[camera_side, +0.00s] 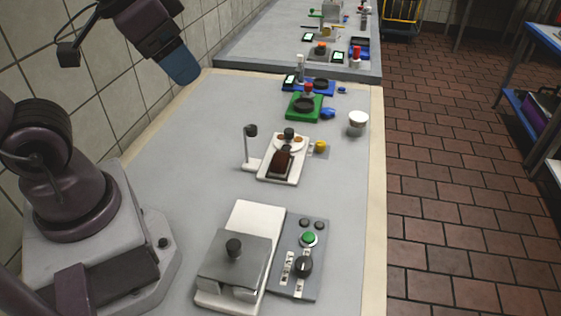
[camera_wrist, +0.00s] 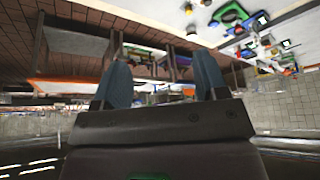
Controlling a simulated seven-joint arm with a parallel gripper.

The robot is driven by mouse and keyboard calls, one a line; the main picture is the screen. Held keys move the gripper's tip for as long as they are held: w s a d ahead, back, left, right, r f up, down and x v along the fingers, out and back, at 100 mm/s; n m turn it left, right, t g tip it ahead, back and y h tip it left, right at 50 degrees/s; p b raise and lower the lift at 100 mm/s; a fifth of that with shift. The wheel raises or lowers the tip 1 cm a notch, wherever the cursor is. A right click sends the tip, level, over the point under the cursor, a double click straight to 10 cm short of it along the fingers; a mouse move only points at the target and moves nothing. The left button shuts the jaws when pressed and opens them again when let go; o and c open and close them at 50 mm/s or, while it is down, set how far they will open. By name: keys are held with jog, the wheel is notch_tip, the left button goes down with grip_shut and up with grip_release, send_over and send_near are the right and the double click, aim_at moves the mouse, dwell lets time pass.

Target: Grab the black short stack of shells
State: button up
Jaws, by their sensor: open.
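My gripper (camera_side: 181,66) is raised high at the upper left in the side view, well above the worktop and far from everything on it. In the wrist view its two blue fingers stand apart with nothing between them (camera_wrist: 162,78). A white tray (camera_side: 264,174) on the worktop holds a dark brown-black piece (camera_side: 281,163) at its front. Behind that piece are small tan rounds (camera_side: 278,139) and a black knob-like top (camera_side: 289,132). I cannot tell which of these dark items is the short stack of shells.
A grey press-like machine (camera_side: 232,262) with a control box (camera_side: 298,256) stands at the front. A small stand (camera_side: 250,147) is left of the tray. A white bowl (camera_side: 358,120), a green station (camera_side: 304,105) and a blue tray (camera_side: 321,87) lie behind. The worktop's left middle is clear.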

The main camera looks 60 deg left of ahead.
notch_tip(320, 180, down, 4)
jog(key=d+m+g, duration=0.1)
jog(key=g, duration=0.1)
jog(key=m+t+y, duration=0.4)
jog(key=m+y, duration=0.7)
jog(key=m, duration=1.4)
send_near(282, 154)
jog(key=s, duration=0.6)
jog(key=shift+s+a+r, duration=0.2)
jog(key=shift+s+a, duration=0.05)
jog(key=shift+a, duration=0.15)
jog(key=shift+w+d+r+m+t+h, duration=0.1)
jog(key=shift+w+d+m+t+h, duration=0.1)
jog(key=shift+w+d+t+h, duration=0.3)
jog(key=shift+w+d+r+m+t+h, duration=0.1)
jog(key=shift+w+d+m+t+h, duration=0.15)
jog(key=shift+w+t, duration=0.3)
jog(key=shift+w+a+f, duration=0.1)
jog(key=shift+w+a, duration=0.05)
jog(key=shift+w, duration=0.25)
jog(key=x, duration=0.6)
jog(key=shift+w+a+f, duration=0.1)
jog(key=shift+w+a, duration=0.1)
jog(key=shift+a, duration=0.05)
jog(key=x, duration=0.5)
jog(key=shift+w, duration=0.35)
